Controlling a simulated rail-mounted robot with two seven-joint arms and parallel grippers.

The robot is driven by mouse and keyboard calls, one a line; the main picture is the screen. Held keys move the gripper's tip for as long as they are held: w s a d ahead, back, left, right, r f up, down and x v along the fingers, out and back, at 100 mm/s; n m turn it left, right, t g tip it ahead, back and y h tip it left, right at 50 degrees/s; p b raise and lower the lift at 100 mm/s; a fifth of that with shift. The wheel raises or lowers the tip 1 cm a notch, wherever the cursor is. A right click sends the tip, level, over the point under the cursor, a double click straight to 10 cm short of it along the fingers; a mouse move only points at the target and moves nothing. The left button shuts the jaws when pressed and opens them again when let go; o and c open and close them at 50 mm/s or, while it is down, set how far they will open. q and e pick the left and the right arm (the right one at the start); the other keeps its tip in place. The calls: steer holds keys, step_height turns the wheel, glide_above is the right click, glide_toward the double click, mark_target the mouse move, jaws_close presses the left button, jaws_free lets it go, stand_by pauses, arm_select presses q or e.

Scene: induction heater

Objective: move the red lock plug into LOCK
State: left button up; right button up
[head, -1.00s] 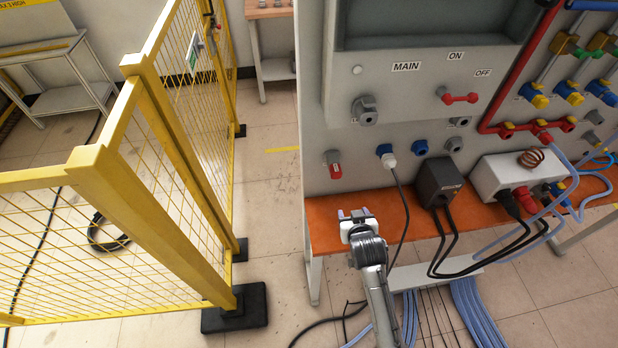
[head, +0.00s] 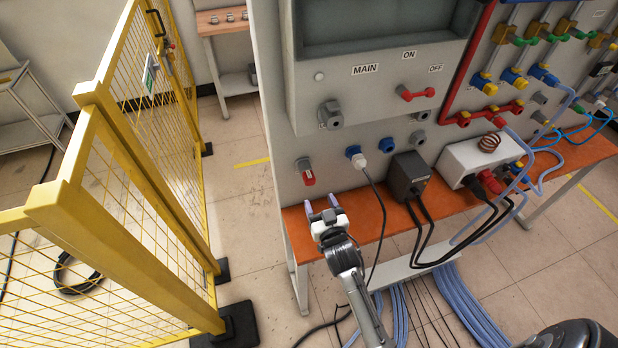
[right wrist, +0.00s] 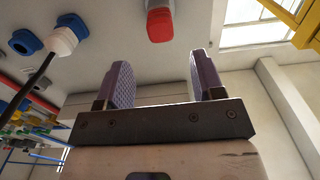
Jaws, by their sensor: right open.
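The red lock plug (head: 309,178) sits in a grey socket on the panel's lower left, below the large grey knob. In the right wrist view the red plug (right wrist: 160,26) shows beyond the fingers, roughly between them and apart from them. My right gripper (head: 321,203) is open and empty, just below the plug and in front of the panel, over the orange shelf. Its two purple pads (right wrist: 158,78) stand wide apart in the wrist view. I cannot read a LOCK label in these views. My left gripper is not in view.
A blue socket with a white plug (head: 359,160) and cable is right of the red plug. A black box (head: 409,176) and a white box (head: 460,158) stand on the orange shelf (head: 376,222). A yellow fence (head: 130,215) stands at left, with open floor between.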

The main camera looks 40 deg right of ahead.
mark_target(311, 183)
steer(key=b+x, duration=0.2)
steer(key=x, duration=0.5)
steer(key=shift+b, duration=0.4)
steer(key=shift+x, duration=0.85)
steer(key=shift+w, duration=0.15)
steer(key=shift+d, duration=0.1)
